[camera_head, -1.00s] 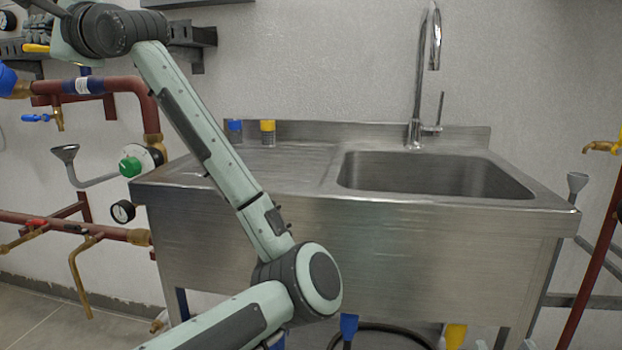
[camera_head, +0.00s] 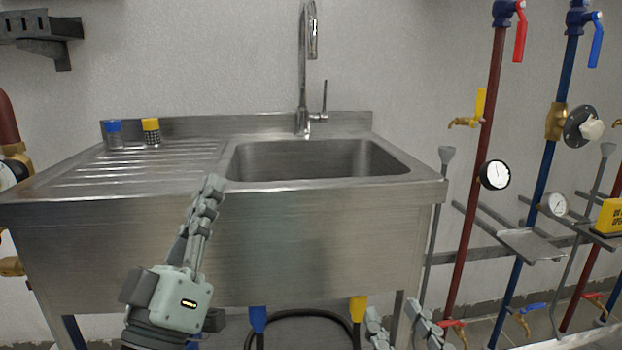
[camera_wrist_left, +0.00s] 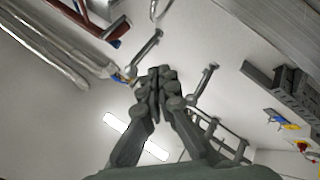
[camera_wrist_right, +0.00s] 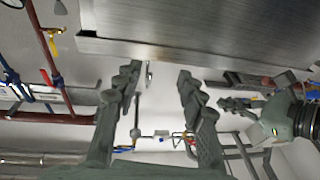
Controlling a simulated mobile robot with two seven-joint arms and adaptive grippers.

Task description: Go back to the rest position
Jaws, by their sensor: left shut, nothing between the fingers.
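My left gripper (camera_head: 208,195) points upward in front of the sink's front panel in the head view. Its fingers are together with nothing between them, and they also meet in the left wrist view (camera_wrist_left: 154,75). My right gripper (camera_head: 396,325) shows only its fingertips at the bottom edge of the head view, right of centre. In the right wrist view its two fingers (camera_wrist_right: 157,80) stand apart with an empty gap. My left gripper (camera_wrist_right: 235,103) also shows at the right of that view.
A steel sink unit (camera_head: 300,235) fills the middle. A blue-capped jar (camera_head: 114,134) and a yellow-capped jar (camera_head: 151,132) stand on its drainboard. Red (camera_head: 480,190) and blue (camera_head: 540,190) pipes with valves and gauges line the right wall. A steel shelf (camera_head: 530,244) juts out there.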

